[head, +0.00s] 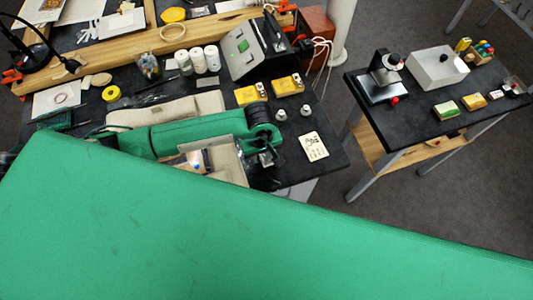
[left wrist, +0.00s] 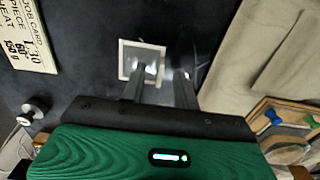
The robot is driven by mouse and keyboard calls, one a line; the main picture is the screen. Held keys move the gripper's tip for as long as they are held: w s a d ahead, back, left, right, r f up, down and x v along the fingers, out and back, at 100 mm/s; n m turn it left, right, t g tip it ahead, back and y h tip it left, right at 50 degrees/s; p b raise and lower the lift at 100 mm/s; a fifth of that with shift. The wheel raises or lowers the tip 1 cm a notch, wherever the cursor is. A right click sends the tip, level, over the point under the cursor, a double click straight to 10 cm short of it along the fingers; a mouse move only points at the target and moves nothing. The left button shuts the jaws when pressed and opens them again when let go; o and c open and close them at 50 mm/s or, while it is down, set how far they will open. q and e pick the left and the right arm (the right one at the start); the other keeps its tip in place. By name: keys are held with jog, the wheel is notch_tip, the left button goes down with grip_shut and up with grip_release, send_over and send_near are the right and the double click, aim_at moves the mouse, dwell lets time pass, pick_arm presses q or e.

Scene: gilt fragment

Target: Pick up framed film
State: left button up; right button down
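A small square with a pale frame and a darker middle, which looks like the framed film (left wrist: 126,49), lies flat on the black table top in the left wrist view. My left gripper (left wrist: 162,70) is above it with its two fingers apart. One fingertip overlaps the frame's middle and right part in the picture, and the other is to the right of it. I cannot tell how high the fingers are. In the head view my left gripper (head: 268,159) points down near the table's front edge, and I cannot make out the film there. My right gripper is not in view.
A cream job card (head: 313,147) lies right of the gripper, also in the left wrist view (left wrist: 27,35). Small silver knobs (head: 280,115) and yellow boxes (head: 287,85) stand behind. A beige cloth (left wrist: 235,60) lies right of the film. A second table (head: 415,115) stands right.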

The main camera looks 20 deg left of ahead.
pick_arm(q)
jog(key=shift+f, duration=0.15)
grip_shut()
